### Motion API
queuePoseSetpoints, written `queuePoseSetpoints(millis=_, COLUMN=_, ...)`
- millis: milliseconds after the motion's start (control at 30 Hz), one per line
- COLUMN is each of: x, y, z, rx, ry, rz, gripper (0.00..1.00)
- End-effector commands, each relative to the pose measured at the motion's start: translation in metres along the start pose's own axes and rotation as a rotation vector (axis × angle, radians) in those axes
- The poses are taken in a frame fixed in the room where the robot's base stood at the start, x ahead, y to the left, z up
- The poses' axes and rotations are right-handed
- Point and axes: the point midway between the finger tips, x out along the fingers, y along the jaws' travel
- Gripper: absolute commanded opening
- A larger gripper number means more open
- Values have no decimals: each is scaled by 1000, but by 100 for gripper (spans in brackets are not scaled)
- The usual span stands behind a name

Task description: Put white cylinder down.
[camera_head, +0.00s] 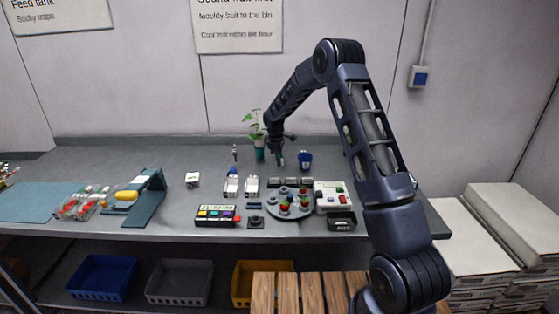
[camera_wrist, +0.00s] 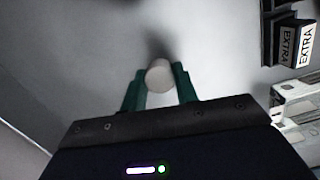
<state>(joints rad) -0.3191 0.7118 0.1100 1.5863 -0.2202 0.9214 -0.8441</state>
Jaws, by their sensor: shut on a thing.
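My gripper (camera_wrist: 160,86) shows in the wrist view with its two green fingers shut on the white cylinder (camera_wrist: 159,75). Only the round pale end of the cylinder shows between the fingertips. The grey worktop (camera_wrist: 190,35) lies beyond it, with a dark shadow near the cylinder; I cannot tell whether the cylinder touches the worktop. In the head view my gripper (camera_head: 279,158) is over the back part of the worktop, between a green plant and a blue cup. The cylinder cannot be made out in the head view.
The plant (camera_head: 258,140) stands just left of my gripper and the blue cup (camera_head: 305,160) just right. Small dark boxes (camera_head: 291,181) and a round grey tray (camera_head: 273,212) with coloured pieces lie in front. Dark blocks marked EXTRA (camera_wrist: 296,43) show at the right in the wrist view.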

Motion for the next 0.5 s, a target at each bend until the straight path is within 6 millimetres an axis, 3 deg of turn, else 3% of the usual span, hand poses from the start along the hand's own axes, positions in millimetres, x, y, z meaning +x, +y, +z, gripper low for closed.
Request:
queuePoseSetpoints(millis=133, x=3, y=0, z=0, rx=0, ry=0, rz=0, gripper=3)
queuePoseSetpoints(millis=167, x=3, y=0, z=0, rx=0, ry=0, rz=0, gripper=32)
queuePoseSetpoints(millis=267, x=3, y=0, z=0, rx=0, ry=0, rz=0, gripper=51)
queuePoseSetpoints(millis=500, x=2, y=0, z=0, rx=0, ry=0, rz=0, gripper=51)
